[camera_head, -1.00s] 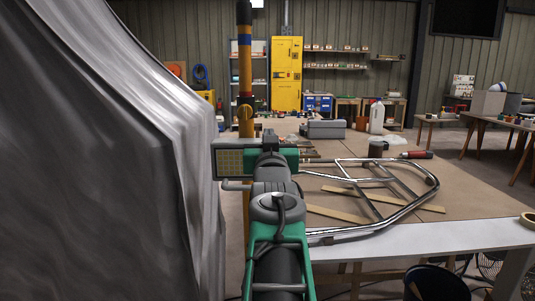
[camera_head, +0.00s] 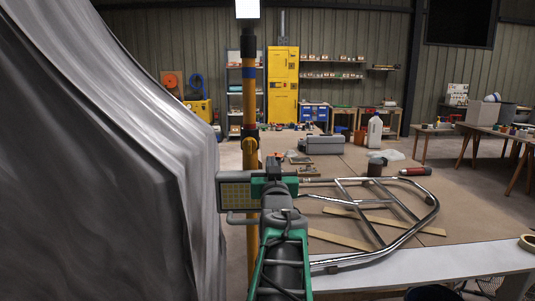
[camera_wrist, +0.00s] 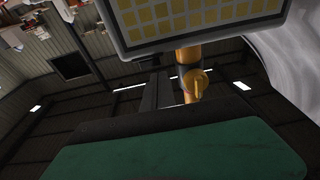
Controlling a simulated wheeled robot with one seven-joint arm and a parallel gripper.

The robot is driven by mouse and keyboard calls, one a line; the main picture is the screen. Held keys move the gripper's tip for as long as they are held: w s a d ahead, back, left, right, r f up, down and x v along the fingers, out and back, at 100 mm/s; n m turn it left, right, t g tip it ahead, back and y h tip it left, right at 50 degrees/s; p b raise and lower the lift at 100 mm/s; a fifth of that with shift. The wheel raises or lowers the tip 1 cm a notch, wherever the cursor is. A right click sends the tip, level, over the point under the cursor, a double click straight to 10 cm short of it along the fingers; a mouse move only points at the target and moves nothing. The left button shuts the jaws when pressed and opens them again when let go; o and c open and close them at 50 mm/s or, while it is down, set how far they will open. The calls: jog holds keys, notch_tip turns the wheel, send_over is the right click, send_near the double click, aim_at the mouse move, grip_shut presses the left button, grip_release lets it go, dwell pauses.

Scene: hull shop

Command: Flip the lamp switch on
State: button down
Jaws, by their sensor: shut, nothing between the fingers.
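The face fills the top of the wrist view (camera_wrist: 180,18). My gripper (camera_head: 272,163) is shut and empty, at the right end of the lamp in the head view; I cannot tell whether it touches. Its dark fingers show below the lamp face in the wrist view (camera_wrist: 156,92). A small red patch shows near the fingertips. I cannot make out the switch for certain; my gripper hides part of that end.
A large grey-covered hull (camera_head: 100,170) stands close on the left. A bench (camera_head: 460,220) on the right holds a bent metal tube frame (camera_head: 415,225), a white bottle (camera_head: 375,131) and a grey case (camera_head: 320,144). A yellow cabinet (camera_head: 283,85) stands at the back.

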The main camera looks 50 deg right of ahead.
jog(key=shift+s+f, duration=0.35)
jog(key=shift+f, duration=0.25)
jog(key=shift+f, duration=0.1)
